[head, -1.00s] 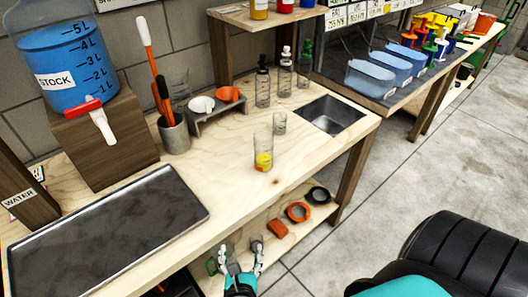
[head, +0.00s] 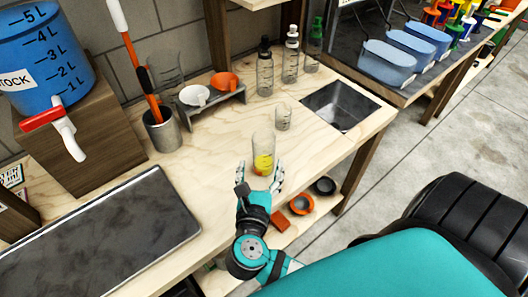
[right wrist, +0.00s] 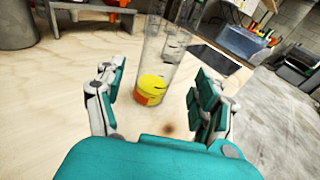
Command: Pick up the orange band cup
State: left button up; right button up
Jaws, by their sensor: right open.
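The orange band cup (head: 263,146) is a tall clear cup standing upright on the wooden bench, with yellow contents and an orange patch near its base. It also shows in the right wrist view (right wrist: 155,85), upright beyond the palm and between the two sides of the jaws. My right gripper (head: 259,180) is at the bench's front edge, just in front of the cup. In the right wrist view its fingers (right wrist: 157,95) are spread wide and hold nothing; I cannot tell whether they touch the cup. My left gripper is not in view.
A small clear beaker (head: 283,116) stands just behind the cup, and a sink (head: 342,105) lies to the right. A dark tray (head: 100,235) lies at left. Bottles (head: 265,75) and a small rack (head: 215,105) stand behind. The bench left of the cup is clear.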

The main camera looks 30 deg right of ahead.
aim_at(262, 158)
jog(key=x, duration=0.3)
jog(key=shift+w+d+f, duration=0.1)
jog(key=shift+w+d, duration=0.15)
jog(key=shift+w, duration=0.05)
jog(key=x, duration=0.3)
jog(key=shift+s, duration=0.1)
jog(key=x, duration=0.4)
jog(key=shift+f, duration=0.1)
jog(key=shift+w+d+f, duration=0.1)
jog(key=shift+w+d, duration=0.1)
jog(key=shift+w, duration=0.05)
jog(key=c, duration=1.1)
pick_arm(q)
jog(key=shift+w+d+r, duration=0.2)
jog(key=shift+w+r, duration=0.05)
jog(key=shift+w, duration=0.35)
pick_arm(e)
grip_shut()
